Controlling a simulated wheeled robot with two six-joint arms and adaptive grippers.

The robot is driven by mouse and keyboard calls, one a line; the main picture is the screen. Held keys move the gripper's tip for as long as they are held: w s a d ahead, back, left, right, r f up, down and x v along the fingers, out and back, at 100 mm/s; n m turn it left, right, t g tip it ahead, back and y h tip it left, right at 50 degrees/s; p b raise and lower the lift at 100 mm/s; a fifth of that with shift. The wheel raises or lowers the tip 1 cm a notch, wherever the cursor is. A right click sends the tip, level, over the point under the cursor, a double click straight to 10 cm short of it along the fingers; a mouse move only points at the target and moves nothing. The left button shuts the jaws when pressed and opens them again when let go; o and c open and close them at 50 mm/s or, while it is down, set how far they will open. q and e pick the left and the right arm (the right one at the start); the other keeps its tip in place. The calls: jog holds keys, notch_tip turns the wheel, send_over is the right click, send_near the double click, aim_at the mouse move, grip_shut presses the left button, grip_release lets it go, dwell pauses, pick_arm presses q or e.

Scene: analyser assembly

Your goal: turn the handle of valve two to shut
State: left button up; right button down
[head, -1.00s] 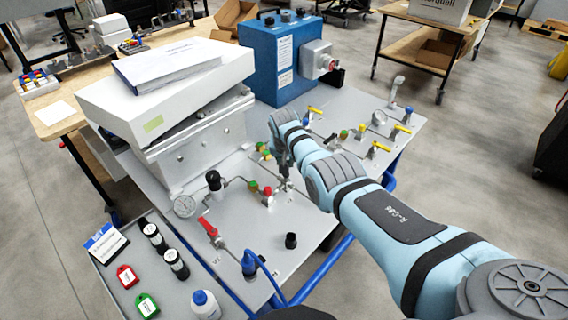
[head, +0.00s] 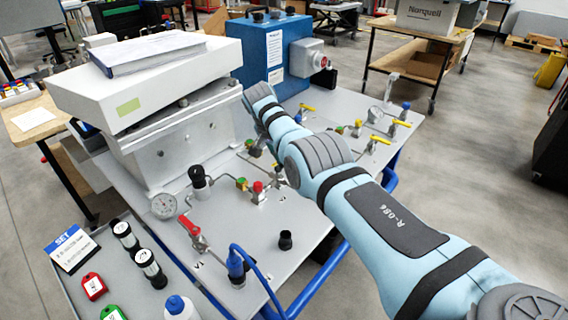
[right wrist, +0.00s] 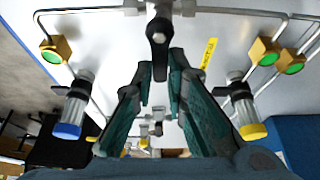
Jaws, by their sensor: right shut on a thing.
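My right gripper (right wrist: 160,72) shows in the right wrist view with its two dark green fingers close together. A dark, round-ended lever (right wrist: 158,34) reaches down between the fingertips, and they are shut on it. I cannot read which valve it belongs to. In the head view my right arm hides most of this gripper and the fittings under it. A red valve handle (head: 188,226) stands at the panel's near left, apart from my gripper. Several yellow handles (head: 379,139) are on the right side of the panel. My left gripper is not in view.
A pressure gauge (head: 164,206), a black-topped fitting (head: 200,180) and a black cup (head: 286,240) stand on the grey panel. A blue box (head: 262,60) and a white case (head: 140,85) stand behind. Tubes with green-ended fittings (right wrist: 55,50) flank the gripper.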

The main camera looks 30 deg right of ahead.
dwell(0.4)
jog(key=c, duration=1.6)
grip_release()
jog(key=v, duration=1.2)
jog(key=shift+d, duration=0.1)
jog(key=shift+f, duration=0.1)
